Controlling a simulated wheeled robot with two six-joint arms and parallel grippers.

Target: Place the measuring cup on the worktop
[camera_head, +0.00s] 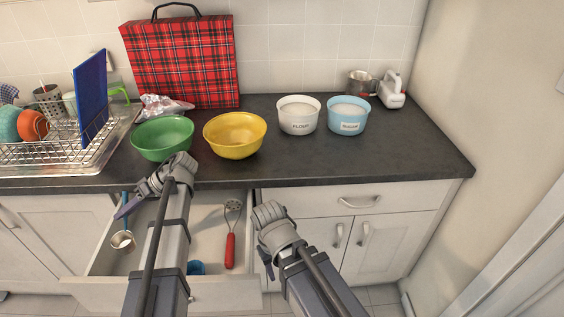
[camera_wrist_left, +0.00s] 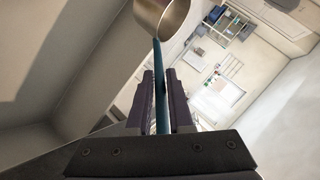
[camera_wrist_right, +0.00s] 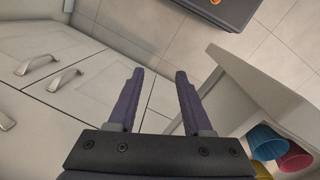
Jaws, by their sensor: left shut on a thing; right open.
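The measuring cup (camera_head: 122,242) is a small metal cup with a long blue handle. It hangs over the left part of the open drawer, below the worktop's front edge. My left gripper (camera_head: 126,206) is shut on its blue handle. In the left wrist view, the handle runs between the fingers (camera_wrist_left: 160,85) and the metal cup (camera_wrist_left: 162,14) lies beyond the tips. The dark worktop (camera_head: 400,158) is above and behind the gripper. My right gripper (camera_wrist_right: 160,74) is open and empty, in front of the cabinet; its fingers are mostly hidden in the head view.
The drawer (camera_head: 205,222) holds a red-handled masher (camera_head: 230,245) and coloured cups. A green bowl (camera_head: 162,138), yellow bowl (camera_head: 235,135), flour tub (camera_head: 299,115) and sugar tub (camera_head: 347,116) stand on the worktop. A dish rack (camera_head: 60,150) is at left. The worktop's front right is clear.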

